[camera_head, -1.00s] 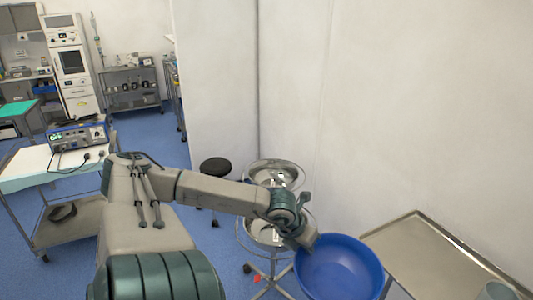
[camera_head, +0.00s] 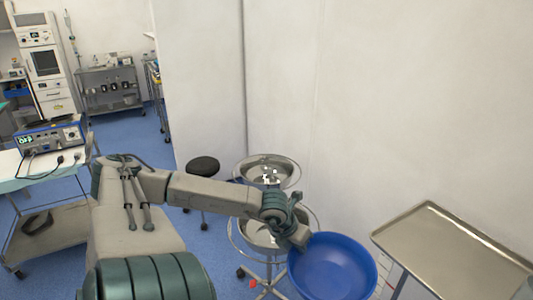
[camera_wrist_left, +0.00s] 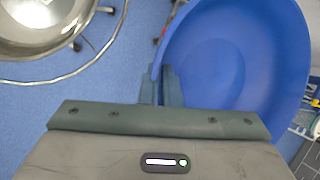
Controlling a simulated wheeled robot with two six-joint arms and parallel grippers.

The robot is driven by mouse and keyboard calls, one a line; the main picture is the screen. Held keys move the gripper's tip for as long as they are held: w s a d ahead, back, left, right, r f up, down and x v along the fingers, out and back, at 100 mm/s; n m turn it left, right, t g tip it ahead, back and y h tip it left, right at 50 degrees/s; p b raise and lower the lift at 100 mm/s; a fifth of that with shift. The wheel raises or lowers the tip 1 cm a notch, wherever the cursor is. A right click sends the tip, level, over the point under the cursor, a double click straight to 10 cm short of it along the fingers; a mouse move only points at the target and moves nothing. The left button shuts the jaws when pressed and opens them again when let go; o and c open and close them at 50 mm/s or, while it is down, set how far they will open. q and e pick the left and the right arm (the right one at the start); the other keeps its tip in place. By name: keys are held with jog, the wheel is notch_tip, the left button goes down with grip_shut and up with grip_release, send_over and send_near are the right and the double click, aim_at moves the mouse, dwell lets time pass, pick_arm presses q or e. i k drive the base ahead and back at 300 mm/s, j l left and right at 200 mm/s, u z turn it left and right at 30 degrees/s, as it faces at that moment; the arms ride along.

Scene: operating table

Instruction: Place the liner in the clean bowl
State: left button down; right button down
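A blue plastic basin (camera_head: 335,268), seemingly the liner, hangs at the lower middle of the head view. My left gripper (camera_head: 300,238) is at its left rim. In the left wrist view the two fingers (camera_wrist_left: 161,88) are closed on the rim of the blue basin (camera_wrist_left: 235,50). A wheeled stand holds two steel bowls, an upper one (camera_head: 248,172) with small white items inside and a lower one (camera_head: 243,238) partly hidden by my left arm. I cannot tell which is the clean bowl. A steel bowl (camera_wrist_left: 40,35) shows at the wrist view's upper left. My right gripper is not in view.
A steel tray table (camera_head: 440,245) stands right of the basin, its top bare where seen. A black stool (camera_head: 203,166) is left of the stand. A white wall (camera_head: 410,100) closes off the back. A cart with a device (camera_head: 50,138) stands at left.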

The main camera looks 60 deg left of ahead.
aim_at(265, 182)
jog(key=j+z, duration=0.1)
jog(key=j, duration=1.15)
jog(key=j+z, duration=0.15)
jog(key=j, duration=1.1)
jog(key=k+j+z, duration=0.15)
jog(key=j, duration=1.1)
jog(key=k+j+z, duration=0.15)
jog(key=j, duration=0.45)
